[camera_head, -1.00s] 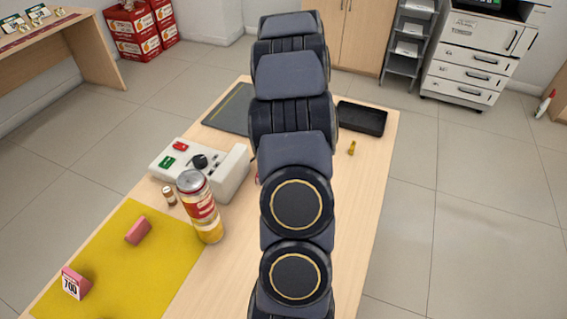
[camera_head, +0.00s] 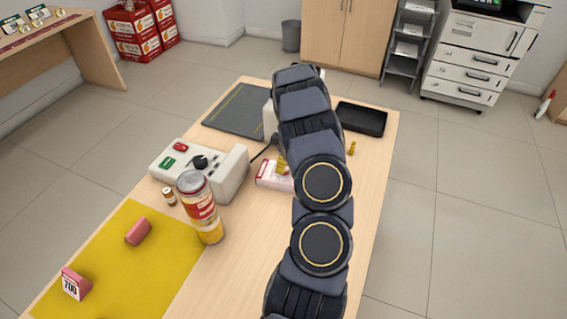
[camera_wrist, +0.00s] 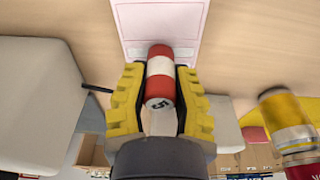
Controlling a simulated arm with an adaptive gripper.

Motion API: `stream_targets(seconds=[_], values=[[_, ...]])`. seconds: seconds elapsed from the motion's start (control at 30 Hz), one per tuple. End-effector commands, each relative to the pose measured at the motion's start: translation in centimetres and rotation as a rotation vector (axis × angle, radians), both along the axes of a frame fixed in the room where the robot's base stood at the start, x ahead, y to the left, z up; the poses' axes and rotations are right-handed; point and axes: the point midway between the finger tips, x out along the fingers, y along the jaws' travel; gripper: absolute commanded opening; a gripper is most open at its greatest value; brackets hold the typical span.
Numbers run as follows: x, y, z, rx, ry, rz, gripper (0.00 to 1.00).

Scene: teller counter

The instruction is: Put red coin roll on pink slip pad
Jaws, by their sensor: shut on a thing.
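In the wrist view my gripper (camera_wrist: 160,88) has its yellow fingers shut on the red coin roll (camera_wrist: 160,64), which is red with a white band and a number on its end. The pink slip pad (camera_wrist: 160,18) lies just beyond the roll in that view, and the roll's far end overlaps its near edge. I cannot tell whether they touch. In the head view the pad (camera_head: 268,176) shows partly, left of my arm. A yellow finger of my gripper (camera_head: 282,163) shows at its back edge. The roll is hidden there.
A tall can (camera_head: 202,210) and a grey-white machine (camera_head: 215,172) stand left of the pad. A small brown roll (camera_head: 169,195) is beside them. A yellow mat (camera_head: 160,260) carries a pink block (camera_head: 138,231) and a tag (camera_head: 74,284). A black tray (camera_head: 361,119) is at the back right.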

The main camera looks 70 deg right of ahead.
Motion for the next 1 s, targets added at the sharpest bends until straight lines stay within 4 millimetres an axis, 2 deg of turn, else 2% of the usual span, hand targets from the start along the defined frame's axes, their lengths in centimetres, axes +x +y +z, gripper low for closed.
stream_targets(seconds=[0.2,0.23,0.27,0.3,0.67,0.77,1.0], values=[[0.1,0.0,-0.3,0.0,-0.001,0.0,0.0],[0.1,0.0,-0.3,0.0,-0.001,0.0,0.29],[0.1,0.0,-0.3,0.0,-0.001,0.0,0.42],[0.1,0.0,-0.3,-0.001,-0.001,0.0,0.45],[0.0,-0.1,0.1,-0.002,0.001,0.0,0.45],[-0.1,-0.1,1.2,-0.004,0.0,-0.001,0.45],[-0.8,-0.1,6.4,-0.006,-0.003,0.001,0.45]])
